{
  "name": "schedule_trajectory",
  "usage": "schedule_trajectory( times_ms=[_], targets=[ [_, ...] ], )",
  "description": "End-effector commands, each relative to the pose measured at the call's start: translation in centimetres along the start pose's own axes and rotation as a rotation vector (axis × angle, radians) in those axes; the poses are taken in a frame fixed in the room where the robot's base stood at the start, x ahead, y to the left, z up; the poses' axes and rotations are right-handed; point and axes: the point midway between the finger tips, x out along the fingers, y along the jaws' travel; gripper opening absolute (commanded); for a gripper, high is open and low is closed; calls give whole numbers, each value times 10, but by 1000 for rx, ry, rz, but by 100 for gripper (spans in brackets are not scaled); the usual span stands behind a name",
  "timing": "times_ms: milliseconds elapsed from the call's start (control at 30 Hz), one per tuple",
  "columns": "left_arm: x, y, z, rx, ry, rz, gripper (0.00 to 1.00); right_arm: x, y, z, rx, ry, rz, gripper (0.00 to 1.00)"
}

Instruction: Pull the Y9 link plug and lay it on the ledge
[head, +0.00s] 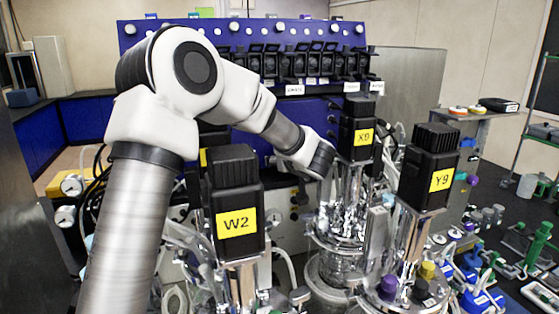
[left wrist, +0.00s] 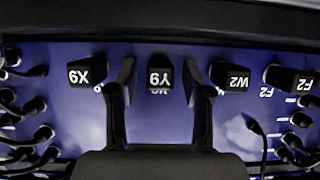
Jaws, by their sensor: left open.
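The Y9 plug (left wrist: 159,78) is a dark block with a white Y9 label, in a row on the blue panel in the left wrist view. My left gripper (left wrist: 160,84) is open, with one finger on each side of the Y9 plug and visible gaps to it. Whether the fingertips reach down to the plug's depth I cannot tell. The ledge cannot be made out for certain. My right gripper is not in view.
Plugs X9 (left wrist: 86,73) and W2 (left wrist: 231,76) flank the fingers closely. Cabled plugs crowd both sides. In the head view, bioreactor heads labelled W2 (head: 234,185), X9 (head: 358,132) and Y9 (head: 430,165) stand in front of the panel, close around my arm.

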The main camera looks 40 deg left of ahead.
Motion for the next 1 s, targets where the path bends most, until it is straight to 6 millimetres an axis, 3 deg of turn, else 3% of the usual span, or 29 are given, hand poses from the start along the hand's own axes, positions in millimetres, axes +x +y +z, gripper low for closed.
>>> schedule_trajectory(
  times_ms=[500,667,1000],
  targets=[
    [0,0,0,1,-1,0,50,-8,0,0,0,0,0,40],
    [0,0,0,0,0,0,0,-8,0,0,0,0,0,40],
    [-5,0,1,0,0,0,0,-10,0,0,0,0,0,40]
  ],
)
